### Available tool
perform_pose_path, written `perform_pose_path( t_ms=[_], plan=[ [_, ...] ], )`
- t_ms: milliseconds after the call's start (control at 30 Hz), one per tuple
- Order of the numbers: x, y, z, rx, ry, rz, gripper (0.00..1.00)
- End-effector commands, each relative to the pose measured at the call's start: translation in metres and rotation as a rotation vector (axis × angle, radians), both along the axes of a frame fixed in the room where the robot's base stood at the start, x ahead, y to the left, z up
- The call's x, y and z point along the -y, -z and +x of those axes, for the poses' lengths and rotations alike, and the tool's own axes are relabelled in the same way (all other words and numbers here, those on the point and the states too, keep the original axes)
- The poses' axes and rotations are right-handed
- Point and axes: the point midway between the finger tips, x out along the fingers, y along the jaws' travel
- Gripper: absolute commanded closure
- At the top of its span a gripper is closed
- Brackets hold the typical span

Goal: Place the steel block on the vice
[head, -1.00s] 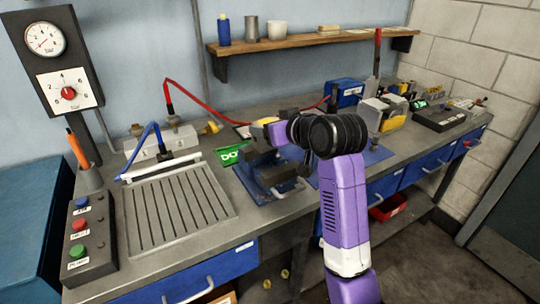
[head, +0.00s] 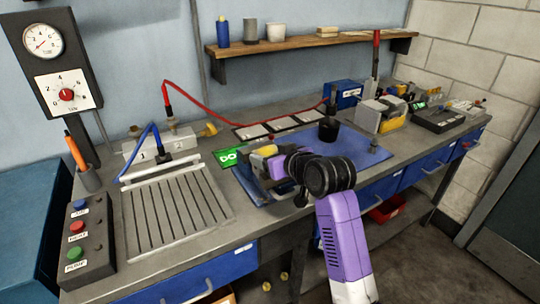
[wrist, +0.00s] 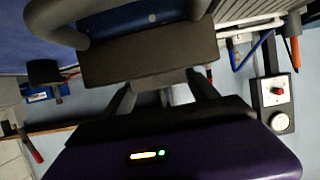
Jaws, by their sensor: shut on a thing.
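The steel block (wrist: 150,55) fills the upper middle of the wrist view as a dark grey bar. My gripper (wrist: 165,90) is shut on it, with one dark finger on each side. In the head view my gripper (head: 262,161) is low over the left part of the blue mat, at the dark vice (head: 277,190). The gripper and wrist hide most of the vice. I cannot tell whether the block touches the vice. Dark rounded parts show beside the block in the wrist view.
A slotted plate (head: 178,208) and a button box (head: 88,240) lie to the left. A green sign (head: 229,157) is close behind my gripper. The mat's right part is mostly clear.

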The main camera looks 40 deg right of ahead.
Motion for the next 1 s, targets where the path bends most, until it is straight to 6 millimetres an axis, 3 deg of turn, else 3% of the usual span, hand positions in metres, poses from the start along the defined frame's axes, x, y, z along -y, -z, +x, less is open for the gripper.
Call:
perform_pose_path(
  t_ms=[133,167,233,633,767,1000],
  plan=[
    [0.000,0.002,0.000,0.004,0.000,-0.001,1.00],
    [0.000,0.003,0.000,0.000,0.000,0.000,0.26],
    [0.000,0.003,0.000,-0.001,0.000,0.000,0.12],
    [0.000,-0.002,0.000,0.001,0.000,0.000,0.10],
    [-0.003,-0.006,-0.014,0.001,0.001,-0.001,0.10],
    [-0.016,-0.025,-0.058,0.002,0.001,-0.001,0.10]
  ],
)
